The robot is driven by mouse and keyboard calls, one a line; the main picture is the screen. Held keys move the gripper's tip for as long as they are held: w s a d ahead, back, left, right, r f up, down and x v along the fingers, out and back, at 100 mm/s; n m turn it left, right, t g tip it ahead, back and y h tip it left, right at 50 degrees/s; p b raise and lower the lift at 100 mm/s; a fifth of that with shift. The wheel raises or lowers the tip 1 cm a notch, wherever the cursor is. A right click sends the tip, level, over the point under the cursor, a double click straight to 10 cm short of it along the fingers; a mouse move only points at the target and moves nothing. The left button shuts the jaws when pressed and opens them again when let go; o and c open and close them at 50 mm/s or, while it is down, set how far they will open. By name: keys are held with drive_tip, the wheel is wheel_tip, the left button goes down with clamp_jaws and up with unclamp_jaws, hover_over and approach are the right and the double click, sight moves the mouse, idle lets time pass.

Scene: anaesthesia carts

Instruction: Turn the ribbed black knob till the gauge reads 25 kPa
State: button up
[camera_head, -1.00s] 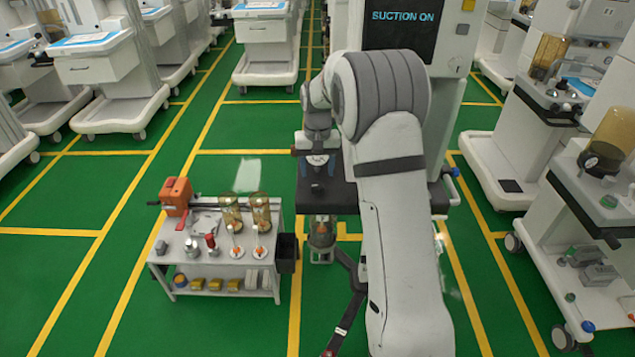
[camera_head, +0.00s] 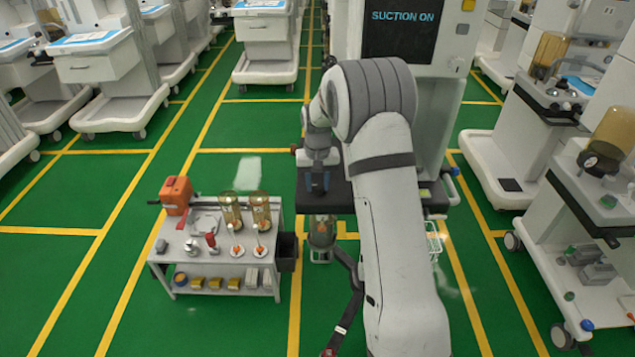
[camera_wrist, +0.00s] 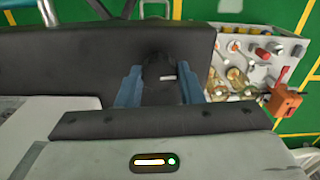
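The black knob (camera_wrist: 157,68) is in the wrist view, on the dark top of the machine; a short pale mark shows on it, and its ribs are too small to make out. My gripper (camera_wrist: 160,74) has its two blue fingers on either side of the knob, spread apart. Whether they touch it is not clear. In the head view my gripper (camera_head: 318,182) points down over the black shelf (camera_head: 337,197) and hides the knob. The gauge face is not visible in either current view, so no reading shows. The screen (camera_head: 403,28) reads "SUCTION ON".
A low grey table (camera_head: 215,262) stands left of the shelf, with an orange device (camera_head: 176,195), amber jars (camera_head: 260,208) and small parts. A jar (camera_head: 322,232) hangs below the shelf. Other carts stand right and behind.

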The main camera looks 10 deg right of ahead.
sight(317, 185)
drive_tip(key=c, duration=0.4)
drive_tip(key=shift+m+b, duration=0.35)
drive_tip(key=shift+m, duration=0.55)
drive_tip(key=o, duration=0.9)
drive_tip(key=shift+o, duration=0.2)
wheel_tip(317, 185, up, 7)
drive_tip(key=shift+r, duration=0.4)
